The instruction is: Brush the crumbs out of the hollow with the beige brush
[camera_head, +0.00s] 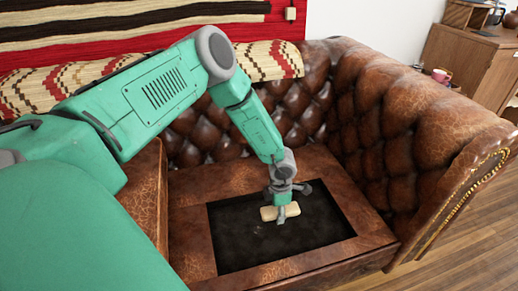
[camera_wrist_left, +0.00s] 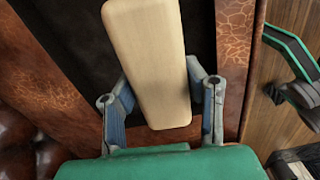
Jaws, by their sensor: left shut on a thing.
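The beige brush (camera_head: 268,213) is a small block held over the dark rectangular hollow (camera_head: 235,245) in the brown leather sofa seat. My left gripper (camera_head: 281,208) points down into the hollow and is shut on the brush. In the left wrist view the beige brush (camera_wrist_left: 150,60) sits between the two fingers of my left gripper (camera_wrist_left: 160,108). I cannot tell whether the brush touches the hollow's floor. A few faint pale specks, possibly crumbs (camera_head: 258,226), show on the dark floor; they are too small to make out. My right gripper is not seen in the head view.
The leather sofa's tufted back and right arm (camera_head: 400,130) rise around the seat. The hollow's leather rim (camera_head: 345,195) borders it. A patterned roll (camera_head: 270,62) lies along the sofa back. A wooden cabinet (camera_head: 470,60) stands at the back right. Wooden floor (camera_head: 450,250) is clear at the right.

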